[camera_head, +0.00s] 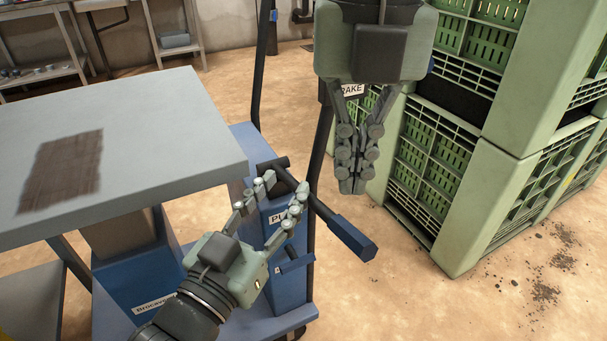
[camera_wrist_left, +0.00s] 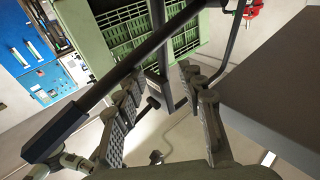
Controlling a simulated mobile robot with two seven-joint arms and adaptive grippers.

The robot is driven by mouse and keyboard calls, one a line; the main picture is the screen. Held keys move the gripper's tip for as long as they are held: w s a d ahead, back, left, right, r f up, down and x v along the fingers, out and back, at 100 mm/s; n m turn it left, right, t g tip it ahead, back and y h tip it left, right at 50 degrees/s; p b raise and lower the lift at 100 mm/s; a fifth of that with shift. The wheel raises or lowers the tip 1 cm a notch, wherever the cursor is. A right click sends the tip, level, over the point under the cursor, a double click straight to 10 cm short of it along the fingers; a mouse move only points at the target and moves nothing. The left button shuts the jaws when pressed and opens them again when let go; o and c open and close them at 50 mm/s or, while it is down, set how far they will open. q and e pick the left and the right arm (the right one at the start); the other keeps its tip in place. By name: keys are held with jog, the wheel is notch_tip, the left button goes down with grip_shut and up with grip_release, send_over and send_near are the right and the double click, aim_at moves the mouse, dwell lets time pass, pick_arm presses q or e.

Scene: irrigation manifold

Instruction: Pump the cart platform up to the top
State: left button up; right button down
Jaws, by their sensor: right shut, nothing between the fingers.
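The cart's grey platform (camera_head: 150,120) fills the left of the head view, raised above the blue base and carrying a dark brown patch. My left gripper (camera_head: 284,184) is open beside the post, near the lever's upper end. In the left wrist view the bar (camera_wrist_left: 125,65) crosses close to the open fingers; whether it lies between them I cannot tell. My right gripper (camera_head: 352,186) is shut and empty, above and right of the post.
Stacked green crates (camera_head: 465,190) stand on the right. A partly hidden "BRAKE" label (camera_head: 352,91) shows behind my right gripper. A dark upright bar (camera_head: 262,65) rises behind the platform. Shelves (camera_head: 172,45) stand at the back left. Floor at lower right is clear apart from scattered dirt.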

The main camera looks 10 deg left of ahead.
aim_at(346, 225)
notch_tip(346, 225, down, 6)
jog(key=b, duration=0.5)
jog(key=shift+r, duration=0.25)
notch_tip(346, 225, up, 6)
jog(key=p, duration=0.3)
jog(key=shift+f, duration=0.15)
